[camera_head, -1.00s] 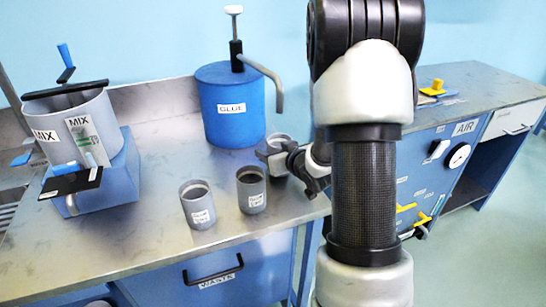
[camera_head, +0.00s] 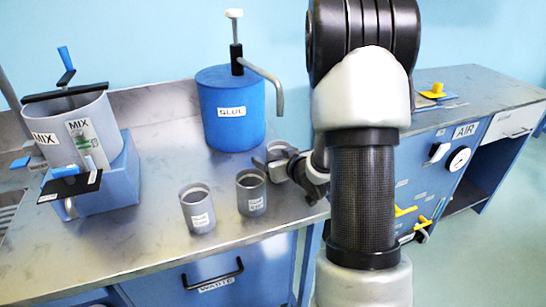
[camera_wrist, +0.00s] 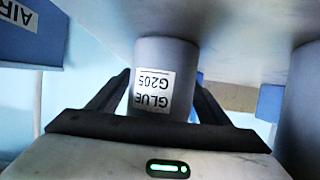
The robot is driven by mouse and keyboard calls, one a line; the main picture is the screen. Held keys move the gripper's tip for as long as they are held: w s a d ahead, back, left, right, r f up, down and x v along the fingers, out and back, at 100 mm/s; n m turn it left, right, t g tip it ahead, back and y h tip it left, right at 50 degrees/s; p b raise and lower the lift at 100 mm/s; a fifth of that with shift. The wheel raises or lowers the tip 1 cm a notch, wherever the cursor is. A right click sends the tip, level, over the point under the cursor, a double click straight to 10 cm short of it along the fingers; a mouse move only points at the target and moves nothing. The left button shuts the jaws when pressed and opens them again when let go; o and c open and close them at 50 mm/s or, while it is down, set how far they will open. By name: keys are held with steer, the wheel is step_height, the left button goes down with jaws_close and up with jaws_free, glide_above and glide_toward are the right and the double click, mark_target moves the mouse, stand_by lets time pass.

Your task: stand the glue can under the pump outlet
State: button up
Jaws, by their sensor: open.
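The grey glue can (camera_head: 277,147) stands on the metal bench, partly hidden by my gripper (camera_head: 286,162). In the wrist view, which is upside down, the can (camera_wrist: 180,60) shows its "GLUE G205" label. My gripper (camera_wrist: 162,82) is open, with one finger on each side of the can. The blue glue pump (camera_head: 231,108) stands behind, and its bent outlet pipe (camera_head: 279,102) ends above the can in the head picture. I cannot tell whether the can is exactly beneath the outlet.
Two other grey labelled cans (camera_head: 198,208) (camera_head: 251,192) stand to the left, the nearer one close to my gripper. A mixer (camera_head: 75,135) stands at the far left. A blue "AIR" cabinet (camera_head: 425,175) is at the right.

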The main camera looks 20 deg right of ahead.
steer(key=p+v, duration=0.1)
steer(key=v, duration=1)
steer(key=shift+s+r, duration=0.1)
steer(key=shift+s, duration=0.25)
